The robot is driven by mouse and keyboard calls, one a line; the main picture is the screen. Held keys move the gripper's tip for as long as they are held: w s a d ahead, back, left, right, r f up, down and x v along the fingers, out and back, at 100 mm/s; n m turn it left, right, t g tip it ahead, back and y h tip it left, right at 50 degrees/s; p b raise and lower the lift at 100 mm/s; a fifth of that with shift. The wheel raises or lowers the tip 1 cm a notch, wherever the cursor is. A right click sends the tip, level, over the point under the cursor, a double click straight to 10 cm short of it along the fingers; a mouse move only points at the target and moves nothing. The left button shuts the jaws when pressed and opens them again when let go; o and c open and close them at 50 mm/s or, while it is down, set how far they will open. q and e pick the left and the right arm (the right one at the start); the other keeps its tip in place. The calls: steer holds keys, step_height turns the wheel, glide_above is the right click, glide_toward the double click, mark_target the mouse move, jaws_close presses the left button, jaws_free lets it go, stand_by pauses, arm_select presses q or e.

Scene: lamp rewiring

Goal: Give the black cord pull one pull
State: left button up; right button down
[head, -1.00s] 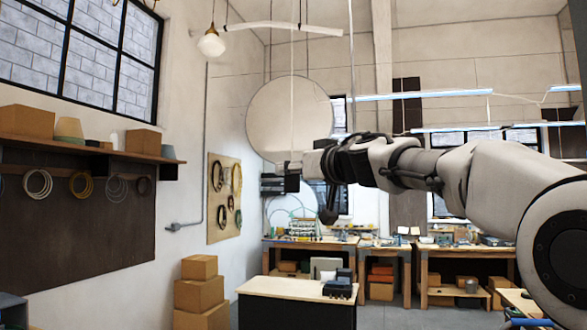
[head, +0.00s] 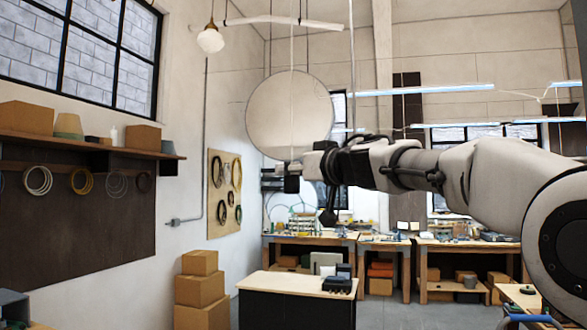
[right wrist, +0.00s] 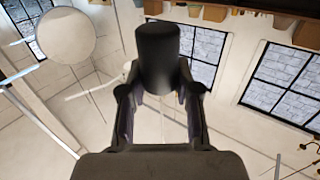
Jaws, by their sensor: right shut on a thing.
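The black cord pull (head: 291,184) is at the tip of my right gripper (head: 299,168), in the middle of the head view. A thin pale cord (head: 291,110) runs straight up from there. In the right wrist view the cord pull (right wrist: 157,58) is a dark cylinder between the two fingers of my right gripper (right wrist: 158,92). The fingers are shut on its sides and hide part of it. My left gripper is not in view.
A white globe lamp (head: 210,40) hangs at upper left, and a large round pale disc (head: 290,114) hangs behind the cord. A low table (head: 285,283) and stacked boxes (head: 200,288) stand below. Workbenches line the back. The air around the gripper looks clear.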

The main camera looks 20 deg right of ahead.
steer(key=shift+r+p, duration=0.5)
steer(key=shift+r, duration=0.05)
steer(key=c, duration=0.9)
jaws_free()
steer(key=shift+o, duration=0.8)
steer(key=shift+w+f, duration=0.1)
steer(key=shift+w, duration=0.05)
steer(key=shift+w+a, duration=0.1)
steer(key=shift+w, duration=0.05)
